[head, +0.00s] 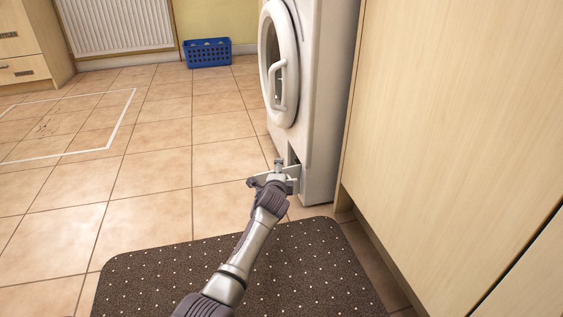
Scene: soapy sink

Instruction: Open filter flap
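The white washing machine (322,100) stands against the cabinet, its round door (279,62) shut. At its lower front a dark opening (291,157) shows. A pale filter flap (291,171) sticks out from the front there, tilted outward, partly hidden by my gripper.
A light wood cabinet (455,120) stands close on the right. A dark dotted mat (310,270) lies on the tiled floor below my arm. A blue basket (208,53) sits by the far wall. The floor to the left is clear.

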